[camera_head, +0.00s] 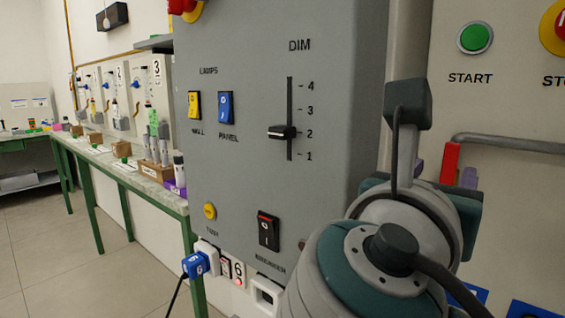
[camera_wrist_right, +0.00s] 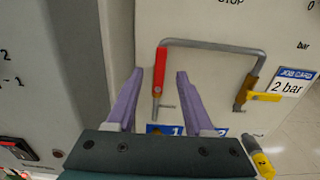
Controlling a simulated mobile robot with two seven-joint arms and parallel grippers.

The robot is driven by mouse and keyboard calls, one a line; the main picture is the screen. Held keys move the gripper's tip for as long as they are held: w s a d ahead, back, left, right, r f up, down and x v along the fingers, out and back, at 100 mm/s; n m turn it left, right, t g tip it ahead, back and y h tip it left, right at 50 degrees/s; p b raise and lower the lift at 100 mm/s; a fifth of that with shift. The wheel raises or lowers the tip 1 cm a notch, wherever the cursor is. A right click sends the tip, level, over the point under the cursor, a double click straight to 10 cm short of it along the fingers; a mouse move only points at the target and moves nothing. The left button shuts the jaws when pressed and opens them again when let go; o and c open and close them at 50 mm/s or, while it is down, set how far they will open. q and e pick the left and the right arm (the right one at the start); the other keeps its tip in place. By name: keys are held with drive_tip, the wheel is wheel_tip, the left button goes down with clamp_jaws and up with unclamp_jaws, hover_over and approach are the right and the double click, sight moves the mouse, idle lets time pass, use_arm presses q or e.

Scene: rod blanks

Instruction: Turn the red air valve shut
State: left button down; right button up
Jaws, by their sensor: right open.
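The red air valve handle (camera_head: 450,165) is on the right-hand panel, at the left end of a grey pipe (camera_head: 510,143). My right arm hides its lower part in the head view. In the right wrist view the red handle (camera_wrist_right: 160,70) stands upright, along the pipe's left downward leg. My right gripper (camera_wrist_right: 160,72) is open, with one purple finger on each side of the handle in the picture. I cannot tell how far the fingertips are from it. In the head view the purple fingertips (camera_head: 443,172) show on both sides of the red handle. My left gripper is not in view.
A yellow valve handle (camera_wrist_right: 247,88) is at the pipe's right end, beside a "2 bar" job card (camera_wrist_right: 290,84). A grey switch box (camera_head: 250,180) stands close on the left of my right arm. START (camera_head: 475,37) and red stop (camera_head: 560,28) buttons sit above the pipe.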

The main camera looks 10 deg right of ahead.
sight(450, 160)
drive_tip(key=x, duration=0.8)
drive_tip(key=shift+d, duration=0.1)
drive_tip(key=shift+c, duration=0.4)
clamp_jaws()
idle(0.7)
